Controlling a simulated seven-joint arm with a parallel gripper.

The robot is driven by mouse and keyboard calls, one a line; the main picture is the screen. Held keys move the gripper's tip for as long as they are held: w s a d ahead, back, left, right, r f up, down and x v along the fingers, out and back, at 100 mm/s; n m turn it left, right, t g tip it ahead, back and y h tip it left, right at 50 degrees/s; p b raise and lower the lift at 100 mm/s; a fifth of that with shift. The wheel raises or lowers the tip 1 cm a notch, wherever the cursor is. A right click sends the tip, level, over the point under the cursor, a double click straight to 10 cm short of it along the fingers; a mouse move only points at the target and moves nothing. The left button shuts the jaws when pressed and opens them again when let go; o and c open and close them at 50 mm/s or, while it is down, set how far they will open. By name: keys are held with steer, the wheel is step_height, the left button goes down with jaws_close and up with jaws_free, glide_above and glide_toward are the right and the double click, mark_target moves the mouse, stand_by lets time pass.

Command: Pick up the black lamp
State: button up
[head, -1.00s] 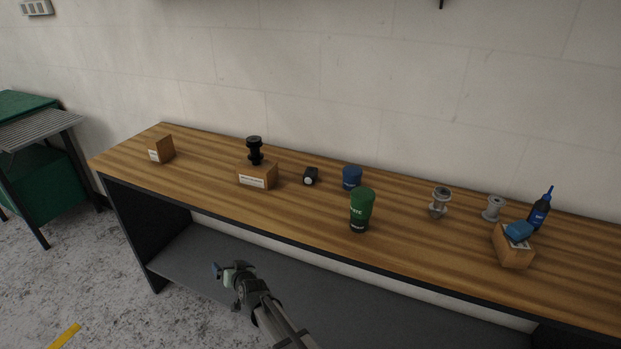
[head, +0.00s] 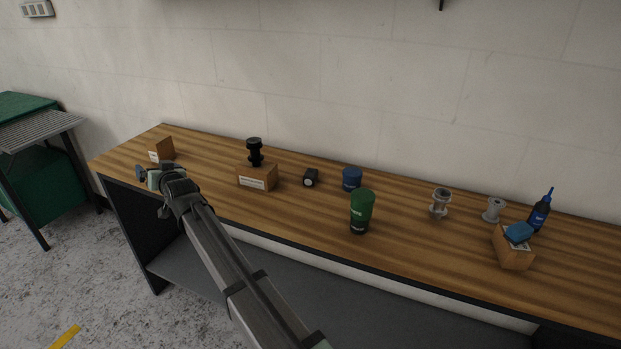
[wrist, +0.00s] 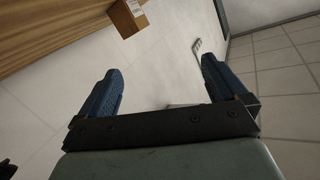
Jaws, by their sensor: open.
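The black lamp (head: 311,177), a small dark block with a pale round face, lies on the wooden table, right of the middle cardboard box. It is not visible in the wrist view. My gripper (head: 146,175) is at the table's left end, near the small box there and well to the left of the lamp. In the wrist view my gripper (wrist: 162,68) has its two blue fingers wide apart with nothing between them.
A small box (head: 161,149) sits at the left end. Silver hubs and a bottle (head: 540,211) stand farther right.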

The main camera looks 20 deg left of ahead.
steer(key=w+d+r+m+t+h, duration=0.1)
steer(key=w+d+r+h, duration=0.1)
steer(key=w+d+r, duration=0.35)
steer(key=w+d+r+t+h, duration=0.1)
steer(key=w+d+r+h, duration=0.15)
steer(key=w, duration=0.65)
steer(key=n+g+h, duration=0.9)
steer(key=n+h, duration=0.1)
steer(key=n, duration=0.2)
glide_above(310, 173)
step_height(310, 173, down, 5)
steer(key=f, duration=0.8)
steer(key=shift+s+d, duration=0.1)
steer(key=shift+d, duration=0.1)
steer(key=shift+w+a+f, duration=0.1)
steer(key=shift+w+f, duration=0.05)
steer(key=shift+f, duration=1.35)
steer(key=shift+w+f, duration=0.1)
steer(key=shift+f, duration=1.35)
